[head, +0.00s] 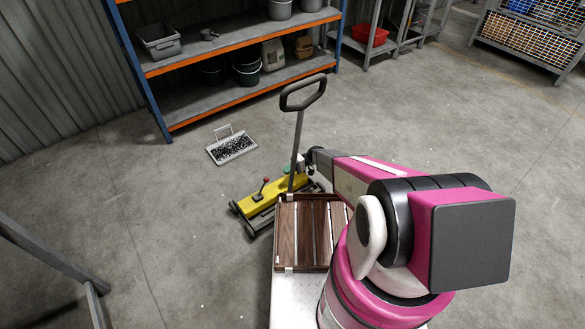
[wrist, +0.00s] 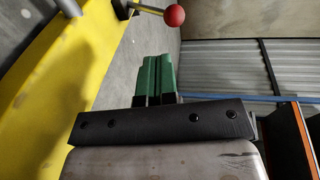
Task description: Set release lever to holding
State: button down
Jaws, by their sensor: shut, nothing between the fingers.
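A yellow wheeled sweeper (head: 268,198) with a tall grey handle (head: 303,95) stands on the floor. A short lever with a red ball knob (head: 265,180) rises from its yellow top, left of the handle. In the wrist view the red knob (wrist: 174,15) and its rod are at the top, and the yellow body (wrist: 60,80) fills the left side. My gripper, with green fingers (wrist: 153,62), is shut and empty, apart from the knob. In the head view it is mostly hidden near the handle's base; only a green bit shows.
A slatted wooden tray (head: 287,235) is in front of the sweeper, near my arm. A wire-handled tray of dark bits (head: 232,148) lies on the floor behind left. An orange-edged shelf (head: 240,95) with bins stands at the back. Open floor lies left and right.

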jog(key=r+x, duration=0.1)
jog(key=x, duration=0.7)
jog(key=shift+r, duration=0.1)
jog(key=shift+s+a+r, duration=0.1)
